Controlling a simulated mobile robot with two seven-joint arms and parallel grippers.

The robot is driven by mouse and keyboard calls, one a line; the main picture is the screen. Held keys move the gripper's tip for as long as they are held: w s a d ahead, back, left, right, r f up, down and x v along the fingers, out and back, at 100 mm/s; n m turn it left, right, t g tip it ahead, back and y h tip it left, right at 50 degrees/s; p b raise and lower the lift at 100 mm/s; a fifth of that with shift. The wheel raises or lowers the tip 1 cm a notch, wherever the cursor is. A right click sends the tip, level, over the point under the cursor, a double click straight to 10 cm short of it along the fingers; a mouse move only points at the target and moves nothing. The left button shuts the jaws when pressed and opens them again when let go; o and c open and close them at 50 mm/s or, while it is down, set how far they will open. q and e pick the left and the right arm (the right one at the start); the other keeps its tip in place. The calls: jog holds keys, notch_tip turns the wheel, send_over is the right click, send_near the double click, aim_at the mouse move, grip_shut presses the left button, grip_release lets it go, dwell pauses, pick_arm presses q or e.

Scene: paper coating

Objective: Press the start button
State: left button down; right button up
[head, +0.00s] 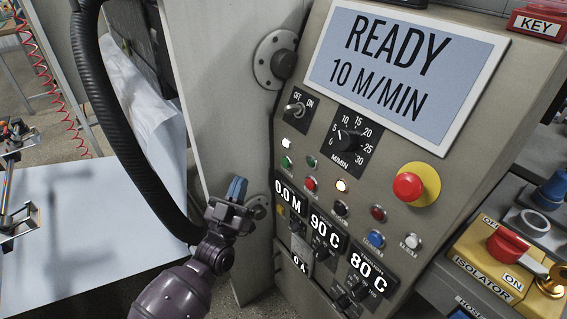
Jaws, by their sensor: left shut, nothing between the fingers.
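The grey control panel (444,182) fills the middle and right, with a screen (385,65) reading READY, 10 M/MIN. A small green button (285,161) sits at the panel's left side, under a lit white lamp (286,143). A red button (310,184) is to its lower right. The labels by these buttons are too small to read, so I cannot confirm which is start. My left gripper (237,189) is shut and empty, left of and below the green button, apart from it. My right gripper is not in view.
A red emergency-stop button (407,186) on a yellow base stands out on the panel. Dials, displays and a toggle switch (295,108) surround the buttons. A yellow isolator box (475,262) is at lower right. A thick black hose (110,120) hangs at left above white sheet.

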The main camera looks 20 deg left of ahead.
aim_at(285, 163)
pick_arm(q)
jog(key=w+d+b, duration=0.2)
jog(key=w+d, duration=0.3)
jog(key=w, duration=0.2)
jog(key=shift+d, duration=0.25)
dwell(0.4)
jog(key=shift+w+d, duration=0.1)
jog(key=shift+w, duration=0.05)
dwell(1.7)
jog(key=shift+w+d, duration=0.15)
jog(key=shift+w, duration=0.05)
